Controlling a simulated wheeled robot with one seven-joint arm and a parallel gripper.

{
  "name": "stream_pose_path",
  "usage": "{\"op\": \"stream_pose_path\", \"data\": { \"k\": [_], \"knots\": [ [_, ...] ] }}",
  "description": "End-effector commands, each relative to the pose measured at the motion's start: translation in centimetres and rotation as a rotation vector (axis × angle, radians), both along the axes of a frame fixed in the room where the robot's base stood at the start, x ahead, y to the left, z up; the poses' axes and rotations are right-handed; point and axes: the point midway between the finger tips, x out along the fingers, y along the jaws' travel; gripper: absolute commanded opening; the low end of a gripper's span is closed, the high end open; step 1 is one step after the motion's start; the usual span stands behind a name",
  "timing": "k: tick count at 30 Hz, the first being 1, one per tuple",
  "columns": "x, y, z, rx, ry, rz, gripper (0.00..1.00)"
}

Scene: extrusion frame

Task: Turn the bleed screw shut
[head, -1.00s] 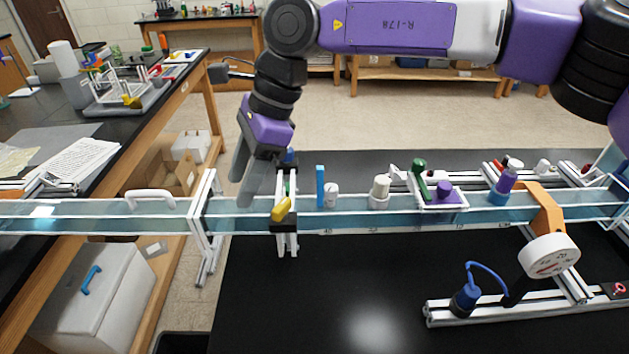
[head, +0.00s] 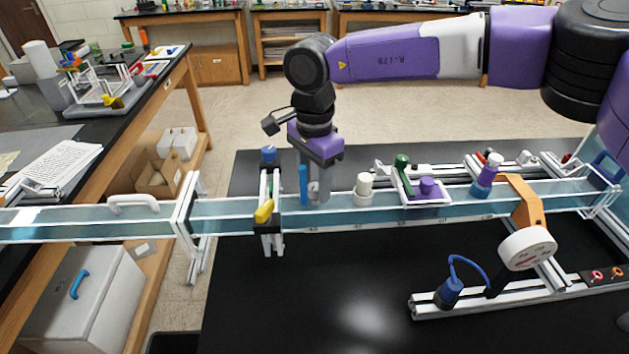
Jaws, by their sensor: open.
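My gripper (head: 319,184) points straight down at the channel, just right of the upright blue bar (head: 303,185). Its grey fingers are open, around or right beside a small pale capped fitting that they now mostly hide. That fitting may be the bleed screw; I cannot tell for sure, nor whether the fingers touch it. A yellow handle (head: 264,211) sits on the front of the cross clamp to the left, and a blue knob (head: 268,154) on its back end.
The long clear channel (head: 345,216) runs across the view. Right of my gripper stand a white capped fitting (head: 363,190), a white tray with a green post (head: 402,162) and purple knob (head: 427,186), and a purple-and-blue fitting (head: 485,178). A round gauge (head: 527,248) is in front.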

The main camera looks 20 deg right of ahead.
Motion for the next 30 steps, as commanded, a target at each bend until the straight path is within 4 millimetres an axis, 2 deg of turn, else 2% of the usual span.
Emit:
{"op": "stream_pose_path", "data": {
  "k": [4, 11, 14, 19, 30],
  "knots": [
    [-0.04, 0.00, -0.77, 0.000, 0.001, 0.000, 0.48],
    [-0.03, -0.01, -0.89, 0.000, 0.000, 0.000, 0.48],
    [-0.03, 0.00, -0.88, 0.000, 0.000, 0.000, 0.33],
    [-0.03, 0.00, -0.86, 0.000, 0.000, 0.000, 0.00],
    [-0.02, -0.01, -0.92, 0.000, 0.000, -0.039, 0.00]
  ]
}}
